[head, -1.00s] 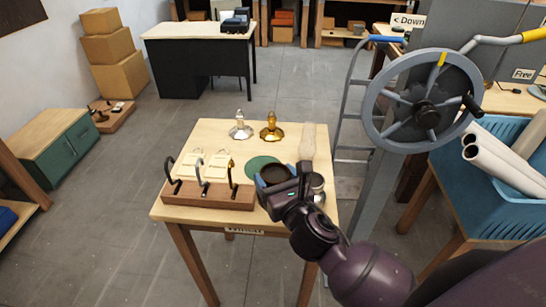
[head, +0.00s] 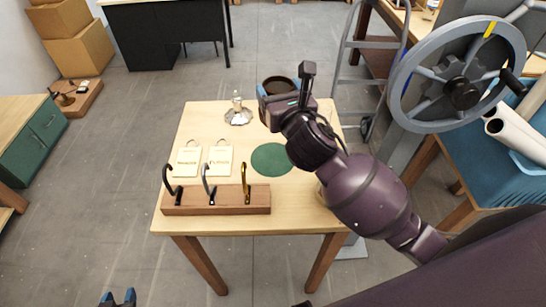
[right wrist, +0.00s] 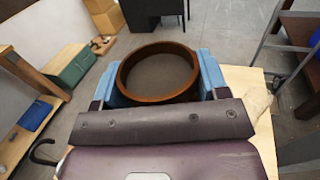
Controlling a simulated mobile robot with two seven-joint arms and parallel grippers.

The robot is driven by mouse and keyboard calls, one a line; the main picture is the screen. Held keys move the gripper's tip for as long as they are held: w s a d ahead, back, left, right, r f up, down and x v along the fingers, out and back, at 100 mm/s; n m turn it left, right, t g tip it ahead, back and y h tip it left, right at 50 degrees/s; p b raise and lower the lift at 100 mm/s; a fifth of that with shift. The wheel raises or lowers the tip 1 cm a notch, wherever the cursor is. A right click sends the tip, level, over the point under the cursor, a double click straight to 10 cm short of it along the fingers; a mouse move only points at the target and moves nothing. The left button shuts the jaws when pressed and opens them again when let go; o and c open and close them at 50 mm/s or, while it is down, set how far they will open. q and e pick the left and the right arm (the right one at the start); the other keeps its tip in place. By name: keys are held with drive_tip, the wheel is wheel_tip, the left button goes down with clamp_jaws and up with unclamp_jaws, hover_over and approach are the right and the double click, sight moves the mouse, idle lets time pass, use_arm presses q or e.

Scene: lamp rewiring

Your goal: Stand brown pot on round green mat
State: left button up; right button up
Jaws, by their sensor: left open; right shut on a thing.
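The brown pot (head: 281,82) is in my right gripper (head: 278,92), near the far edge of the wooden table. In the right wrist view, the pot (right wrist: 158,76) shows its round rim and dark inside, upright between two blue fingers. The pot looks raised above the table, but its base is hidden. The round green mat (head: 271,159) lies flat and bare on the table, nearer than the pot and left of my right arm.
A wooden rack (head: 216,200) with several hooks stands along the table's front edge. Two pale labelled tags (head: 203,160) lie behind it. A silver lamp-like piece (head: 238,114) stands at the back left. A large handwheel (head: 456,76) rises on the right.

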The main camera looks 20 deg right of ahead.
drive_tip(key=shift+w+a+r, duration=0.3)
drive_tip(key=shift+r, duration=0.3)
drive_tip(key=shift+w+a+r, duration=0.1)
drive_tip(key=shift+f, duration=0.35)
wheel_tip(320, 180, down, 14)
drive_tip(key=b, duration=0.3)
drive_tip(key=shift+f+b, duration=0.2)
drive_tip(key=shift+b, duration=0.2)
wheel_tip(320, 180, down, 4)
drive_tip(key=shift+f+b, duration=0.1)
drive_tip(key=shift+b, duration=0.6)
drive_tip(key=shift+f, duration=0.25)
use_arm(q)
drive_tip(key=f, duration=0.4)
drive_tip(key=s+f, duration=0.1)
drive_tip(key=f, duration=0.1)
